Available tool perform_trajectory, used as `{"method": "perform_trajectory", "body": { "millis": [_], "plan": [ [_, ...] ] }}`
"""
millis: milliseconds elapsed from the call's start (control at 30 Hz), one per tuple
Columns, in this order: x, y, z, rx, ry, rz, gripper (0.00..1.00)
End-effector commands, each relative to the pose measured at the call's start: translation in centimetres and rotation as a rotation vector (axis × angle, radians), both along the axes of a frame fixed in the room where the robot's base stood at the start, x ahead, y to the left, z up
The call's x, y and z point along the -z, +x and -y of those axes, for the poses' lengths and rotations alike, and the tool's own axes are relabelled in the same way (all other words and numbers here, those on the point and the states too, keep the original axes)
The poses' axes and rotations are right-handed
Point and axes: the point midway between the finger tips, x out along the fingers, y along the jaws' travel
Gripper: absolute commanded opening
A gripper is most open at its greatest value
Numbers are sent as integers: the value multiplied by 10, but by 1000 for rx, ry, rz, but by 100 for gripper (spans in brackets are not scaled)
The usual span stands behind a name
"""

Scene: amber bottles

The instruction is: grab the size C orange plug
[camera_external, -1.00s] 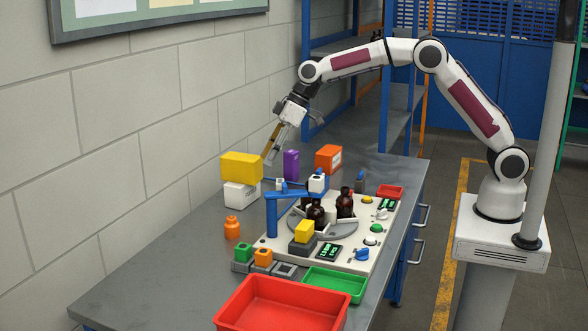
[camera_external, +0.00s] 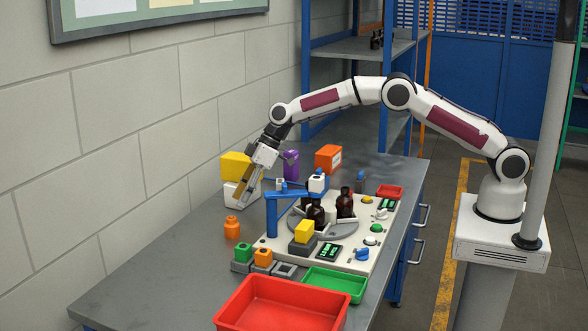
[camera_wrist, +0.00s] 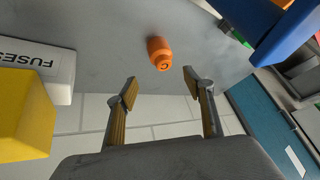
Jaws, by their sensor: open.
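The orange plug (camera_external: 232,228) stands upright on the grey table, left of the blue post. In the wrist view the orange plug (camera_wrist: 159,52) shows a dark letter on its end that looks like a C. It lies beyond the fingertips, roughly centred between them. My gripper (camera_external: 242,199) is open and empty, above and behind the plug, in front of the white box. In the wrist view my gripper (camera_wrist: 160,84) has its two yellow-padded fingers spread apart, not touching the plug.
A white box marked FUSES (camera_wrist: 60,68) and a yellow box (camera_wrist: 22,115) stand close on the left. The blue stand (camera_external: 271,215) is near on the right. Green and orange blocks in grey holders (camera_external: 242,266) sit in front. Table left of the plug is clear.

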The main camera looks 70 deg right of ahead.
Motion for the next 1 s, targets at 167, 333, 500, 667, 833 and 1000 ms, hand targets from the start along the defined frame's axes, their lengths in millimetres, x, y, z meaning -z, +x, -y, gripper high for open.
{"method": "perform_trajectory", "body": {
  "millis": [167, 333, 500, 667, 833, 1000],
  "plan": [
    [1, 0, 0, 0, -1, -1, 52],
    [7, 2, -3, 1, -1, -2, 52],
    [17, 6, -8, 1, 0, -1, 52],
    [22, 8, -11, 1, 0, 0, 52],
    [22, 8, -11, 1, 0, 0, 52],
    [22, 8, -11, 1, 0, -1, 52]
  ]
}}
